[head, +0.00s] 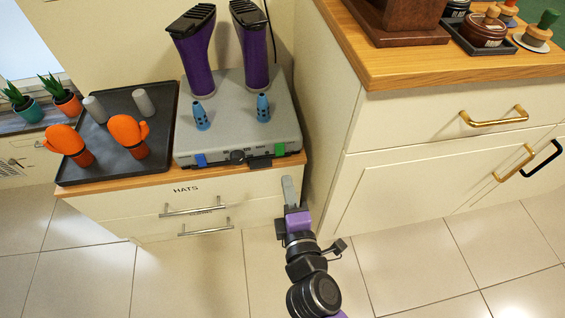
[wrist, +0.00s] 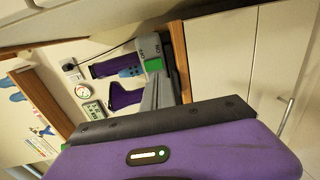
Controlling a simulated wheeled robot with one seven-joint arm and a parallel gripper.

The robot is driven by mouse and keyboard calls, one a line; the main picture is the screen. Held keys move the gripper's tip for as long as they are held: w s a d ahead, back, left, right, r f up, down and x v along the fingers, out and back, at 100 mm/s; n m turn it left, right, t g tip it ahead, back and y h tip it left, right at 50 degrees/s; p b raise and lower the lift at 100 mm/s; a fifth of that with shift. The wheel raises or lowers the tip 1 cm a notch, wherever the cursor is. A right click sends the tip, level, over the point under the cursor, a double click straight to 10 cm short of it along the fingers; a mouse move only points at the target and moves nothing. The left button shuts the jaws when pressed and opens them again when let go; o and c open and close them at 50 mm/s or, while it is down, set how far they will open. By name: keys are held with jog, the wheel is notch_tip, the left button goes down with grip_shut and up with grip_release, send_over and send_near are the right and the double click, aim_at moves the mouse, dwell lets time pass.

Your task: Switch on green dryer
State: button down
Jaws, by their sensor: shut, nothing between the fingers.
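The grey dryer box (head: 235,122) stands on the wooden-topped cabinet. On its front, a green switch (head: 280,149) is at the right, a blue switch (head: 200,160) at the left, and a dark round knob (head: 237,157) between them. The green switch also shows in the wrist view (wrist: 153,65), just beyond my finger tips. My gripper (head: 288,188) is shut and empty, in front of and below the dryer's right front corner, apart from the switch in the head view. Whether the switch is pressed cannot be told.
Two purple boot-like things (head: 195,50) stand on the dryer's back, with blue perforated posts (head: 263,107) in front. A black tray (head: 118,130) with orange mittens is at the left. A taller cabinet (head: 420,150) stands close on the right. Floor is free in front.

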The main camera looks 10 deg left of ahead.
aim_at(280, 155)
jog(key=b+x, duration=0.1)
jog(key=x, duration=0.6)
jog(key=shift+w+a+f, duration=0.1)
jog(key=shift+w+a, duration=0.05)
jog(key=shift+w, duration=0.15)
jog(key=shift+f+b, duration=0.15)
jog(key=shift+b, duration=0.3)
